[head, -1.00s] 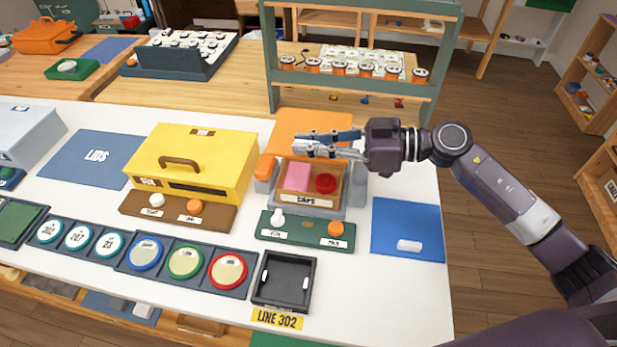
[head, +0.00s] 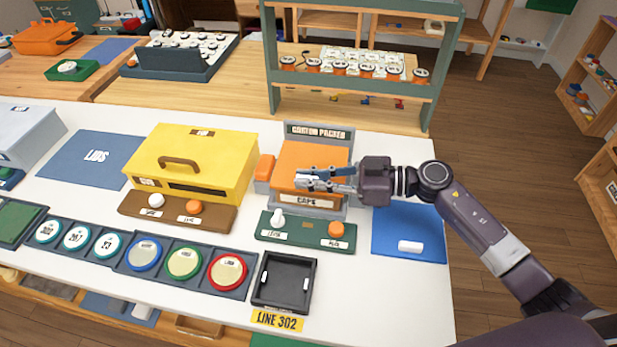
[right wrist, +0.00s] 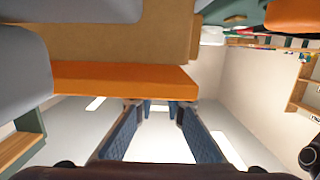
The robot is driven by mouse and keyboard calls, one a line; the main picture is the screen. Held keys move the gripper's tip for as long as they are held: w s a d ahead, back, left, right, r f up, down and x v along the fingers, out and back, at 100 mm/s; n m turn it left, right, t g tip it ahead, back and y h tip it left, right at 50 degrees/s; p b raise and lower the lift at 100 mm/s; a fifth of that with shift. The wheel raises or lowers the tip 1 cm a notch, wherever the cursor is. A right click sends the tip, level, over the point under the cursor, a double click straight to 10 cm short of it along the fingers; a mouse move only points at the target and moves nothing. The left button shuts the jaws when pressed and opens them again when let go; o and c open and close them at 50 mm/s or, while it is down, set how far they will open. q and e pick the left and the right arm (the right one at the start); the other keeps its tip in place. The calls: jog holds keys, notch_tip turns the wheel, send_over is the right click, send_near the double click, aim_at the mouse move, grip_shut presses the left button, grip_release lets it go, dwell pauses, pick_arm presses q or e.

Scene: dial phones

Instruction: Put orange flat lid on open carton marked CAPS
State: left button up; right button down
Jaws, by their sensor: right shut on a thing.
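The orange flat lid (head: 310,158) lies over the top of the carton marked CAPS (head: 308,201), and the carton's inside is hidden. The lid also shows as an orange slab in the right wrist view (right wrist: 120,79), against the brown carton (right wrist: 140,30). Whether the lid is fully seated I cannot tell. My right gripper (head: 312,178) is at the lid's front right part, shut on the lid; its blue fingers show in the right wrist view (right wrist: 162,112). My left gripper is not in view.
The carton sits in a grey station with a CARTON PACKER sign (head: 319,132) behind. A yellow box (head: 195,160) stands left, a green panel with knobs (head: 305,231) in front, and a blue mat (head: 400,220) right. A green rack (head: 435,75) stands behind.

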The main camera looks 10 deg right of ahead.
jog(key=shift+f, duration=0.25)
jog(key=shift+f, duration=0.15)
jog(key=c, duration=2)
grip_release()
jog(key=shift+r, duration=0.3)
jog(key=shift+s+d+r, duration=0.1)
jog(key=shift+d, duration=0.2)
jog(key=b+v, duration=0.1)
jog(key=v, duration=1)
jog(key=shift+s+d+b, duration=0.15)
jog(key=shift+d+b, duration=0.05)
jog(key=shift+b, duration=0.2)
